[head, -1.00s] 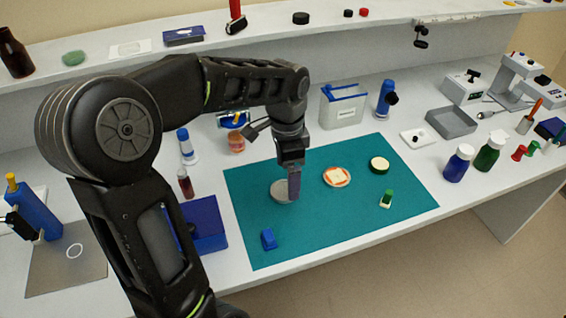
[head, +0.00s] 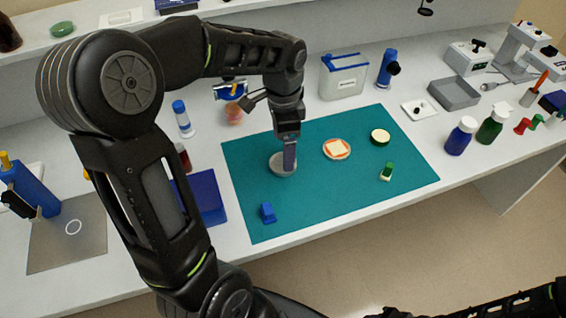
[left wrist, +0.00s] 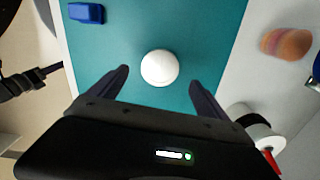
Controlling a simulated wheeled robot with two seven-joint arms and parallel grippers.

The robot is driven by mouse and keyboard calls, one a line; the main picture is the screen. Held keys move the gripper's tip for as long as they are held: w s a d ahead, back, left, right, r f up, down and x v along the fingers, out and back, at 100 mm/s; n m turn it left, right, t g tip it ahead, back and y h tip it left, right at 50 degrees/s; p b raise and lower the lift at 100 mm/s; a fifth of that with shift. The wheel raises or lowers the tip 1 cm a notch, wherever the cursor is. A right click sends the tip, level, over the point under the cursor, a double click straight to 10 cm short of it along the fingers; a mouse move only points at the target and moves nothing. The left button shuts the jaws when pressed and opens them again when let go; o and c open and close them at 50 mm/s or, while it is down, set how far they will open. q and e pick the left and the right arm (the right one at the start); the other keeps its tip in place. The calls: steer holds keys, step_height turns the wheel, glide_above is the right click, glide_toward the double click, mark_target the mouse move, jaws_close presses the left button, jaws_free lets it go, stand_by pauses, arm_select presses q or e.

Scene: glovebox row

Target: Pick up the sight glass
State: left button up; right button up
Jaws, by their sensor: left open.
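A round pale disc, which looks like the sight glass (head: 279,168), lies on the teal mat (head: 325,205). In the left wrist view the round piece (left wrist: 160,68) appears white and domed. My left gripper (head: 290,168) points down just above it, and its near finger partly hides it in the head view. In the left wrist view the left gripper (left wrist: 158,80) is open, with the disc centred between its fingertips and a finger on each side. Contact cannot be told. A black part of my right arm (head: 490,303) shows at the lower right; its jaws are not clear.

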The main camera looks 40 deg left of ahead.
arm_select(q)
steer(key=shift+f+p, duration=0.45)
steer(key=shift+f, duration=2.2)
steer(key=shift+r, duration=0.1)
jaws_close()
